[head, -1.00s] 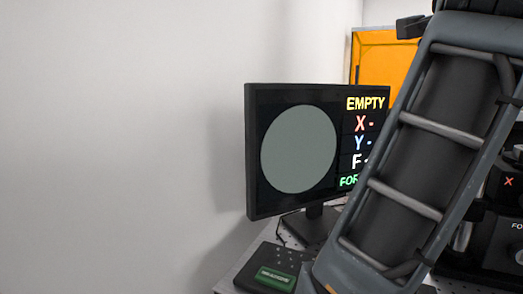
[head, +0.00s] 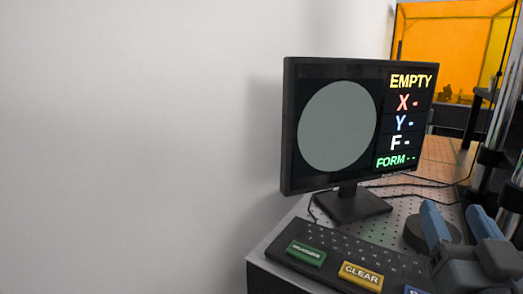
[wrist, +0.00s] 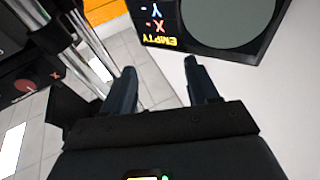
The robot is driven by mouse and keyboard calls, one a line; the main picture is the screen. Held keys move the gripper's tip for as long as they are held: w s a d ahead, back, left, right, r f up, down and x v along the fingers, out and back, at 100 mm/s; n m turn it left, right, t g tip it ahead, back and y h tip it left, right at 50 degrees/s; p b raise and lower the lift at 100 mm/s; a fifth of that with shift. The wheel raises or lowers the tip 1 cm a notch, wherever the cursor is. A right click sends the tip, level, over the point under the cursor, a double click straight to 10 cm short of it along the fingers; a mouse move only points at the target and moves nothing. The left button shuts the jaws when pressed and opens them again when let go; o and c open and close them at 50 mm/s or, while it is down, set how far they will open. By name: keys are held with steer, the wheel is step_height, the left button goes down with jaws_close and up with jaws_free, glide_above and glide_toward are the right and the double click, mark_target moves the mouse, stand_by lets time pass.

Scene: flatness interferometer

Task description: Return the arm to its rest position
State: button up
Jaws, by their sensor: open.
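My gripper (head: 452,210) is at the lower right of the head view, over the right part of the bench. Its two blue fingers stand apart with nothing between them. In the wrist view the open fingers (wrist: 159,68) point up the picture, with nothing held. The monitor (head: 337,127) stands to the left of my gripper in the head view. It reads EMPTY, with dashes after X, Y, F and FORM. The wrist view shows part of the same monitor upside down (wrist: 170,42) beyond the fingers.
A black control panel with a green button (head: 306,253) and a yellow CLEAR button (head: 361,275) lies at the bench front; my gripper hides its right end. Metal posts (head: 497,120) rise at the right. An orange enclosure (head: 450,45) is behind. The left shows bare wall.

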steer(key=s+f+n+y, duration=0.1)
steer(key=s+f, duration=0.1)
steer(key=f, duration=0.1)
steer(key=s+a+f+n, duration=0.1)
steer(key=s+f, duration=0.1)
steer(key=f, duration=0.1)
steer(key=s+f+g+y, duration=0.1)
steer(key=s+f, duration=0.1)
steer(key=shift+s+a+f+n+y, duration=0.15)
steer(key=shift+s+f+n+y, duration=0.15)
steer(key=shift+s+f+n, duration=0.1)
steer(key=s+a+f+g+y, duration=0.1)
steer(key=s+f, duration=0.3)
steer(key=s, duration=0.9)
steer(key=s+a+f+g+y, duration=0.1)
steer(key=s+f, duration=0.4)
steer(key=s, duration=0.9)
steer(key=shift+a+f+g, duration=0.2)
steer(key=shift+a+g, duration=0.7)
steer(key=shift+g, duration=0.3)
